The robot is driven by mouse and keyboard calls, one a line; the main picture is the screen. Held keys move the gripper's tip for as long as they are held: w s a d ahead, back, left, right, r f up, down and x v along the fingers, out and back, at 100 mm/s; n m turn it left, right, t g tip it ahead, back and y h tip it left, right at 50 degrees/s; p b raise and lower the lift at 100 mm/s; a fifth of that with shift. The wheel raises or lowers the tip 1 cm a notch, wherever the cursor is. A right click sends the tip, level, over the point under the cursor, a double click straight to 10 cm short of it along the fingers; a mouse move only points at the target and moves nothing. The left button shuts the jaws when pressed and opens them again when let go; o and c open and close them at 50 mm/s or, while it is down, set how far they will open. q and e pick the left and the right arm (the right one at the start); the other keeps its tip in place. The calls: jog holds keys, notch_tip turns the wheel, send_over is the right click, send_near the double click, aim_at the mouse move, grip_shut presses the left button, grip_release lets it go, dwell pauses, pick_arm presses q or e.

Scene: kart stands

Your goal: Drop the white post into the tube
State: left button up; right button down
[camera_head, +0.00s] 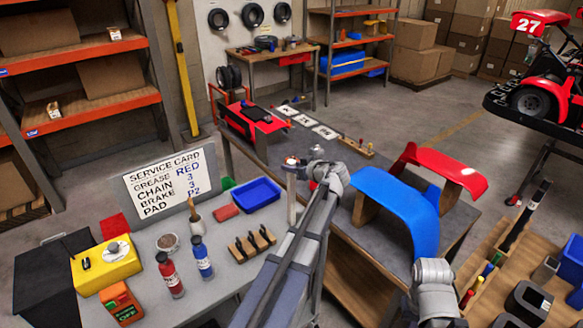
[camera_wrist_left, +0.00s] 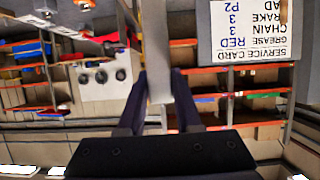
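The white post (camera_head: 292,207) hangs upright from my left gripper (camera_head: 296,166), above the right end of the grey table. In the left wrist view, the post (camera_wrist_left: 157,45) runs between the two dark fingers of my left gripper (camera_wrist_left: 158,88), which are closed against its sides. I cannot tell for sure which thing is the tube. A dark upright cylinder with a pale top (camera_head: 526,212) stands at the wooden rack on the right. Of my right arm only grey wrist links show at the lower right; its gripper fingers are not visible.
The grey table holds a service card (camera_head: 170,183), a blue tray (camera_head: 257,193), a red bottle (camera_head: 171,275), a blue bottle (camera_head: 202,258) and a yellow box (camera_head: 90,272). Blue (camera_head: 410,205) and red (camera_head: 450,168) curved panels stand on the bench to the right.

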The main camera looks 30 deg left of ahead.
pick_arm(q)
jog(key=o, duration=0.4)
jog(key=shift+r, duration=0.15)
jog(key=shift+s+d+r+p, duration=0.1)
jog(key=shift+d+r+p, duration=0.1)
jog(key=shift+p, duration=0.15)
jog(key=p+v, duration=0.4)
jog(key=v, duration=0.7)
jog(key=shift+s+d, duration=0.15)
jog(key=shift+d, duration=0.1)
